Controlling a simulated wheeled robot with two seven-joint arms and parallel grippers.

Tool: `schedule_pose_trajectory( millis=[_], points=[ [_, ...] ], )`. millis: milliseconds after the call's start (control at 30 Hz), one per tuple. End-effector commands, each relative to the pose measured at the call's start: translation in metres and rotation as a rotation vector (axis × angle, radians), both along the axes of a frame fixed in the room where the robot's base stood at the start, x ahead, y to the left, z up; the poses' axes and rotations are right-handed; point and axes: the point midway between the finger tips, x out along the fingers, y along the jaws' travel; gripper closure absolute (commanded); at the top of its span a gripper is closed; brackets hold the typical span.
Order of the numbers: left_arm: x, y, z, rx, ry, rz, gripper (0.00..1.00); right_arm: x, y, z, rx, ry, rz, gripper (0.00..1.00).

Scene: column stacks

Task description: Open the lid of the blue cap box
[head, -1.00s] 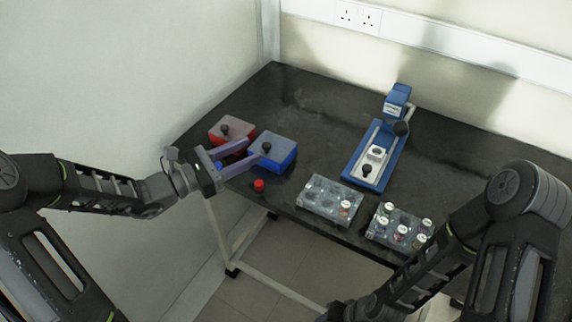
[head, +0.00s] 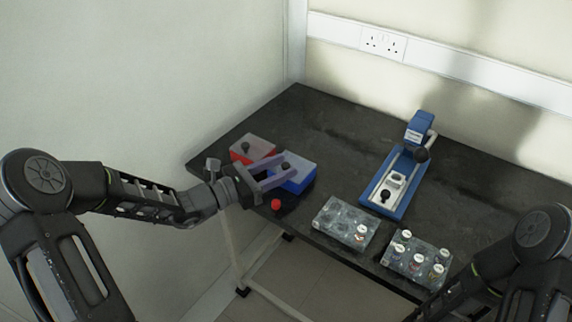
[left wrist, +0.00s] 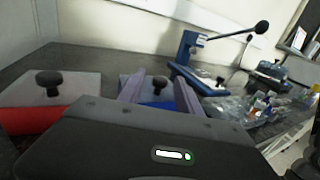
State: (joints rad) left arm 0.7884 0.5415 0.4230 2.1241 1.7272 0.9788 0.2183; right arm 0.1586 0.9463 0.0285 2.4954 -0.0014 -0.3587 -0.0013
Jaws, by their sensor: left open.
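The blue cap box (head: 297,184) stands at the left part of the dark table, with a grey lid (head: 299,168) closed on it and a black knob (head: 285,166) on top. My left gripper (head: 289,165) is open, its two purple fingers reaching over the lid on either side of the knob. In the left wrist view the knob (left wrist: 160,83) shows between the fingers, with a strip of the blue box (left wrist: 158,105) below; my gripper body hides the rest. I cannot tell whether a finger touches the knob. My right gripper is out of view.
A red box (head: 238,157) with a similar knobbed lid stands just left of the blue one. A red cap (head: 276,204) lies near the table's front edge. Two clear racks (head: 338,217) (head: 400,262) with vials and a blue press device (head: 384,205) stand to the right.

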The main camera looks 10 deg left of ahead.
Motion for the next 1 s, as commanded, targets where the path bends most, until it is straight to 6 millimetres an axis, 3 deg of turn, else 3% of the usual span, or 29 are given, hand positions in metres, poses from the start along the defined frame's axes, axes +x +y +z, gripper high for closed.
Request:
schedule_pose_trajectory(
  millis=[167, 467, 900, 1000],
  points=[
    [0.0116, -0.0119, 0.0, -0.001, 0.001, -0.001, 0.59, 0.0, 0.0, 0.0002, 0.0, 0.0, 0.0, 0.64],
    [0.0131, -0.0128, 0.0, 0.001, 0.001, 0.0, 0.6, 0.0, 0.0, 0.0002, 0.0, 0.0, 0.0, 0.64],
    [0.013, -0.0126, 0.0, 0.0, 0.0, 0.0, 0.96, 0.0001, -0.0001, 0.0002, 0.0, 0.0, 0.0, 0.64],
    [0.013, -0.0126, 0.0001, 0.0, 0.0, 0.0, 1.0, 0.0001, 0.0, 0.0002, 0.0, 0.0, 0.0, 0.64]
  ],
)
